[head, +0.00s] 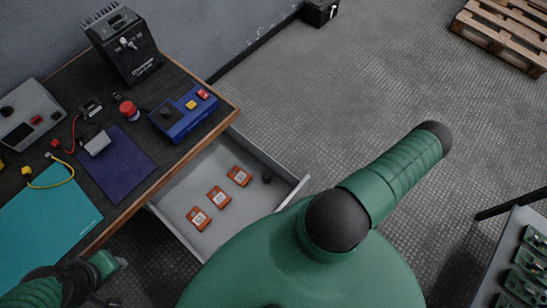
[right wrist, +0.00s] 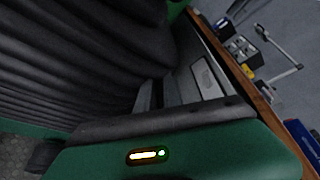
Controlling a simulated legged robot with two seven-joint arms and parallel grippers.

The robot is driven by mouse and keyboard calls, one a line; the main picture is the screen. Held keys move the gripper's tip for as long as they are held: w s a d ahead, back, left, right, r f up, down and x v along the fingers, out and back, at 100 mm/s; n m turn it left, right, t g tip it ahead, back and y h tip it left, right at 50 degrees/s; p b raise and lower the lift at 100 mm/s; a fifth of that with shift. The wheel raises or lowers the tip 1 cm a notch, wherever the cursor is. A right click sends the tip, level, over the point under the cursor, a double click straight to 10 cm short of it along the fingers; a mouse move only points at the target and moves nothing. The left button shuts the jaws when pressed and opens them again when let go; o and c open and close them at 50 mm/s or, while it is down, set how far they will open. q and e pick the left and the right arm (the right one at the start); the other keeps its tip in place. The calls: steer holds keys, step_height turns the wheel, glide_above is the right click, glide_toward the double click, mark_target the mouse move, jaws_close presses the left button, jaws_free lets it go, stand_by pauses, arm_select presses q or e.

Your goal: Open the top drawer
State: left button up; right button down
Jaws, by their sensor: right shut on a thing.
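The top drawer (head: 181,189) is pulled out from under the workbench in the head view. Its open inside shows three orange tagged items (head: 219,196) and a small black piece. My right gripper is hidden in the head view. In the right wrist view its dark jaws (right wrist: 150,97) are at the grey drawer front, shut; the handle contact is dark and hard to make out. My left arm's end (head: 113,263) is at the lower left, beside the bench; its jaws are not clear.
The workbench (head: 228,108) carries a black power unit (head: 124,45), a blue control box (head: 184,112), a grey meter and mats. A pallet (head: 503,30) lies at the far right. A rack of green boards (head: 525,262) stands at lower right. Floor beyond the drawer is clear.

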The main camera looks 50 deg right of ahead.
steer(key=shift+a, duration=0.1)
steer(key=c, duration=1.5)
jaws_free()
steer(key=v, duration=1.7)
steer(key=shift+w, duration=0.1)
